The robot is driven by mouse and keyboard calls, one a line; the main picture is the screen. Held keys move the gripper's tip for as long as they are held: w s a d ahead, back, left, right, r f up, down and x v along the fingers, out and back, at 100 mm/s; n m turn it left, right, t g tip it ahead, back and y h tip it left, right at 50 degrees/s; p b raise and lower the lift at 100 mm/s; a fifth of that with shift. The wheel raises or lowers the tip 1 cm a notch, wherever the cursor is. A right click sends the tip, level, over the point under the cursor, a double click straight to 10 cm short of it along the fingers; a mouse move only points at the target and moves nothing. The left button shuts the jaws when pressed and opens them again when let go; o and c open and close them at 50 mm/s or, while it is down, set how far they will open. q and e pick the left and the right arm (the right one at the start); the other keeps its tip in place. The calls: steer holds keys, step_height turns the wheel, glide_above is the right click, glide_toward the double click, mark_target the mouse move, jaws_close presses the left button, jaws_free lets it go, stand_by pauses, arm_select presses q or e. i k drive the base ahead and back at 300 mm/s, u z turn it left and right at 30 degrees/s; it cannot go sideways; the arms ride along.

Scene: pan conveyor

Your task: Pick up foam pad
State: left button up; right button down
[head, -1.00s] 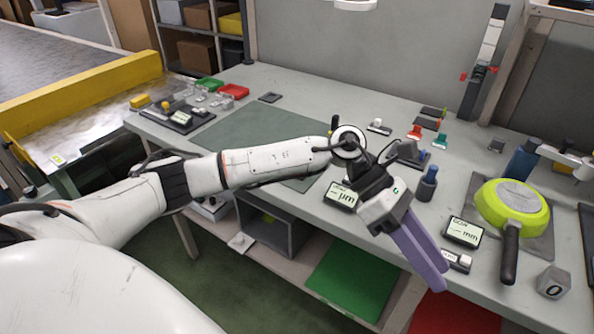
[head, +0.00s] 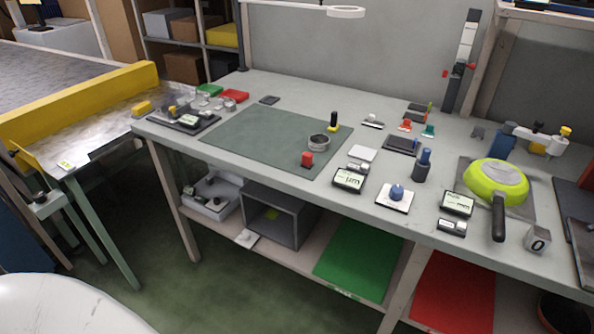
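I cannot tell for sure which thing is the foam pad. A small dark flat pad (head: 270,99) lies at the back left of the bench. A white flat square (head: 362,153) lies near the right edge of the green mat (head: 255,135). A yellow block (head: 142,107) sits at the end of the conveyor side. Neither of my grippers is in view.
The grey bench (head: 310,90) holds gauges with displays, a blue-knobbed white plate (head: 396,196), a blue bottle (head: 422,165) and a numbered cube (head: 538,238). A green sheet (head: 358,268) and a red sheet (head: 452,292) lie on the lower shelf. The mat's left part is clear.

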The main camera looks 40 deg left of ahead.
mark_target(307, 158)
steer(key=u, duration=0.65)
steer(key=i, duration=0.95)
steer(key=u, duration=0.55)
steer(key=k, duration=1)
steer(key=u, duration=1.65)
steer(key=i, duration=1.1)
steer(key=z, duration=1.15)
